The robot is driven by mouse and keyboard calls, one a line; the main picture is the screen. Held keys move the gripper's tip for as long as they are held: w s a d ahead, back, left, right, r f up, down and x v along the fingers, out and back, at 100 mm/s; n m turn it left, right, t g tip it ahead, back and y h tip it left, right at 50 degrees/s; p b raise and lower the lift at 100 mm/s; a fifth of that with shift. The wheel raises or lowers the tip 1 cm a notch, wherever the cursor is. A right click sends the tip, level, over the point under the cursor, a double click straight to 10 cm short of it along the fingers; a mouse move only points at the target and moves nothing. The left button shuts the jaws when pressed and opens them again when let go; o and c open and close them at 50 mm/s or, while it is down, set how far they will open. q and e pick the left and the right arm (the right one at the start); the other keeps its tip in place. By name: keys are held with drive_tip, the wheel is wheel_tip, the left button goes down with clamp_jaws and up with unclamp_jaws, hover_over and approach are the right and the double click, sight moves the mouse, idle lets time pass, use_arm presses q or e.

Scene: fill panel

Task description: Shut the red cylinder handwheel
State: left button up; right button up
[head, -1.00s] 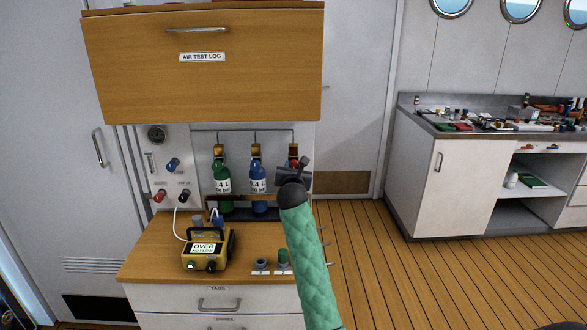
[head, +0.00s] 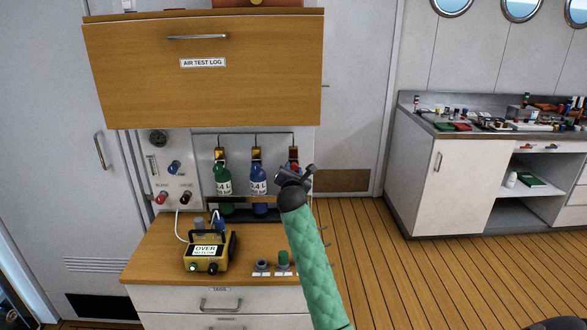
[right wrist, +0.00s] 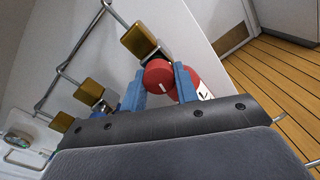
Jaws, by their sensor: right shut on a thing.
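The red cylinder (right wrist: 205,84) with a white label hangs rightmost in the rack under a brass fitting; in the head view my right gripper hides most of it. Its round red handwheel (right wrist: 159,74) sits between the two blue fingers of my right gripper (right wrist: 160,88), which is shut on it. In the head view this gripper (head: 296,172) is at the rack's right end, on the green-sleeved arm. My left gripper is not in view.
A green cylinder (head: 223,180) and a blue cylinder (head: 258,180) hang left of the red one. A yellow meter (head: 206,255) reading "OVER" stands on the wooden counter (head: 150,264) below. A wooden "AIR TEST LOG" cabinet (head: 203,95) overhangs the rack. Floor to the right is clear.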

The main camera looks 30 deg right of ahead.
drive_tip(key=m+p, duration=0.1)
drive_tip(key=m, duration=0.3)
drive_tip(key=m+p, duration=0.2)
drive_tip(key=m, duration=0.1)
drive_tip(key=shift+a+r+m, duration=0.1)
drive_tip(key=shift+r+m, duration=0.1)
drive_tip(key=shift+m, duration=0.2)
drive_tip(key=m, duration=0.3)
drive_tip(key=shift+y+p, duration=0.3)
drive_tip(key=shift+p, duration=0.05)
drive_tip(key=m, duration=0.5)
drive_tip(key=shift+r+m, duration=0.1)
drive_tip(key=shift+m, duration=1.2)
drive_tip(key=m, duration=0.3)
drive_tip(key=shift+y, duration=0.3)
drive_tip(key=m, duration=0.3)
drive_tip(key=shift+t, duration=0.3)
drive_tip(key=m, duration=0.4)
drive_tip(key=shift+m, duration=1)
drive_tip(key=shift+s+d+r+m, duration=0.1)
drive_tip(key=shift+d+m, duration=0.1)
drive_tip(key=shift+m, duration=0.3)
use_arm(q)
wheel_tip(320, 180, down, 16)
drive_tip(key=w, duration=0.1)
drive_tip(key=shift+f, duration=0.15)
use_arm(e)
drive_tip(key=shift+m, duration=0.5)
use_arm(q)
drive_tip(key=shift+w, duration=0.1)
